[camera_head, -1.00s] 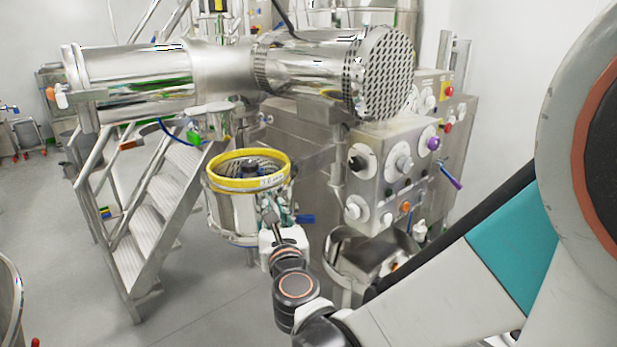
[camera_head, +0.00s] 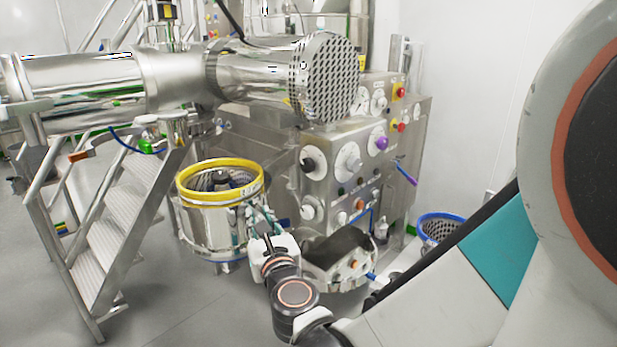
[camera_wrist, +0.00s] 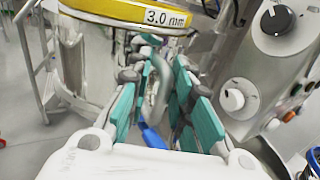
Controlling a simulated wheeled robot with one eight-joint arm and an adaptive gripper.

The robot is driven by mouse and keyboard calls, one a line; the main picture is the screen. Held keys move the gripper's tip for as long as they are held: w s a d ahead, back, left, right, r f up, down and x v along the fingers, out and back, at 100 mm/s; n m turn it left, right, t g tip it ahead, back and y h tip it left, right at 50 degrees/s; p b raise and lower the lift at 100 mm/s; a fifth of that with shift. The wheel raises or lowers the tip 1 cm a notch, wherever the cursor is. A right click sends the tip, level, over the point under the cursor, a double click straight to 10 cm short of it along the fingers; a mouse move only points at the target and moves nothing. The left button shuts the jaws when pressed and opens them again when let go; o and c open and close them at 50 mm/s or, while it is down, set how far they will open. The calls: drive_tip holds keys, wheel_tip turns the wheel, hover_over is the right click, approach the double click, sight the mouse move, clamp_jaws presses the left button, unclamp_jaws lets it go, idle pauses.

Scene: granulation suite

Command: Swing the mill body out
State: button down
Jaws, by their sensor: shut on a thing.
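The mill body (camera_head: 215,228) is a steel drum with a yellow ring (camera_head: 190,190) on its open top. It stands upright left of the control panel in the head view. In the wrist view the yellow ring (camera_wrist: 115,12) carries a "3.0 mm" label. My gripper (camera_head: 257,222) is at the drum's right front side. In the wrist view its teal-padded fingers (camera_wrist: 155,100) are on both sides of a curved steel handle (camera_wrist: 160,75), shut on it. A blue part (camera_wrist: 152,137) shows below the handle. The handle's joint to the drum is hidden.
A control panel (camera_head: 335,180) with knobs stands right of the drum. A large horizontal steel cylinder (camera_head: 90,85) hangs above left. Steps (camera_head: 115,235) stand at left. A steel bin (camera_head: 340,260) is low at right, with a blue-rimmed basket (camera_head: 440,225) beyond. The floor at front left is clear.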

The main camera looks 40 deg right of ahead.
drive_tip(key=shift+s+d, duration=0.1)
drive_tip(key=shift+d, duration=0.35)
drive_tip(key=c, duration=1.7)
unclamp_jaws()
drive_tip(key=shift+d+r, duration=0.1)
drive_tip(key=shift+s+d, duration=0.1)
drive_tip(key=shift+d, duration=0.05)
drive_tip(key=shift+a+v, duration=0.2)
drive_tip(key=shift+v, duration=3.55)
